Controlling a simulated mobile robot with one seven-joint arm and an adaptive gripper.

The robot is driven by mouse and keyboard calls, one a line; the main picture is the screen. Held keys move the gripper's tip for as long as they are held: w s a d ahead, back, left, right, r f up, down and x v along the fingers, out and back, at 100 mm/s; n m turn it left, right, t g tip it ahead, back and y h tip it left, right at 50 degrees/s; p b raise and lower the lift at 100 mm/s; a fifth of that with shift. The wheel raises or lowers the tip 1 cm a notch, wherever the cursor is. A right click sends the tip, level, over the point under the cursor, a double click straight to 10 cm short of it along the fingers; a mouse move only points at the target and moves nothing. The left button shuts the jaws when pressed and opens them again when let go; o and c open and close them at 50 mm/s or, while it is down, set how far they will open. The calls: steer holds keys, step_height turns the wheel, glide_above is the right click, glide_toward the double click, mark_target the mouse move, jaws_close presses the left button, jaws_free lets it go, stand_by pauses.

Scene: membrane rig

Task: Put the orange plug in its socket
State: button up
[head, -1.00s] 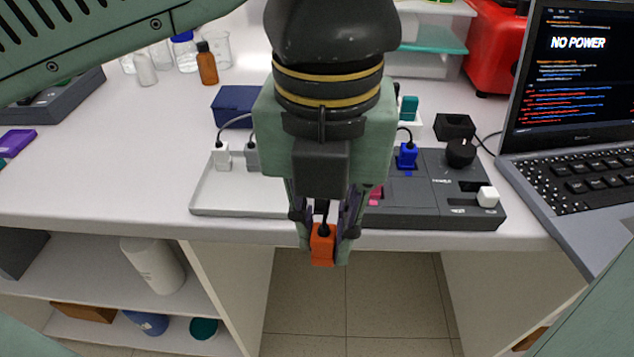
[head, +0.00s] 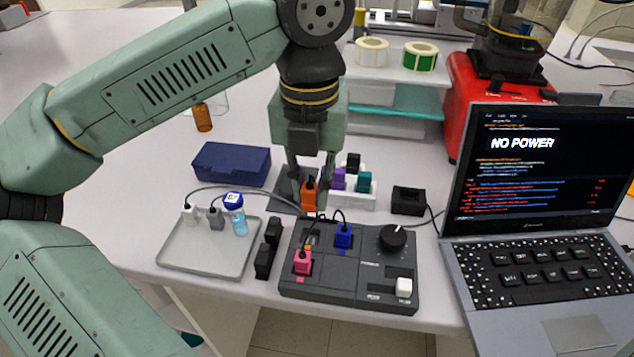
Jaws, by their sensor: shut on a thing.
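My gripper (head: 308,185) is shut on the orange plug (head: 309,196) and points down. The plug hangs upright near the back left corner of the dark grey socket box (head: 345,284); its height above the bench is hard to judge. The box carries a pink plug (head: 302,262) at the left and a blue plug (head: 343,236) at the back middle. A small orange patch (head: 308,248) shows just behind the pink plug, partly hidden by a cord. I cannot make out the orange plug's socket clearly.
A grey tray (head: 205,262) with white and grey plugs and a blue-capped bottle (head: 236,215) is left of the box. Black blocks (head: 266,258) stand between them. A white rack (head: 358,198) with coloured plugs is close right of my gripper. The laptop (head: 540,230) reads NO POWER.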

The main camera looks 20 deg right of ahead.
mark_target(311, 237)
steer(key=shift+f+b, duration=2.8)
steer(key=shift+f, duration=1.15)
steer(key=shift+s, duration=0.1)
steer(key=shift+a+f, duration=0.1)
steer(key=shift+f, duration=0.05)
steer(key=o, duration=0.9)
steer(key=shift+f, duration=0.1)
steer(key=shift+o, duration=0.2)
step_height(311, 237, up, 8)
steer(key=shift+r, duration=0.15)
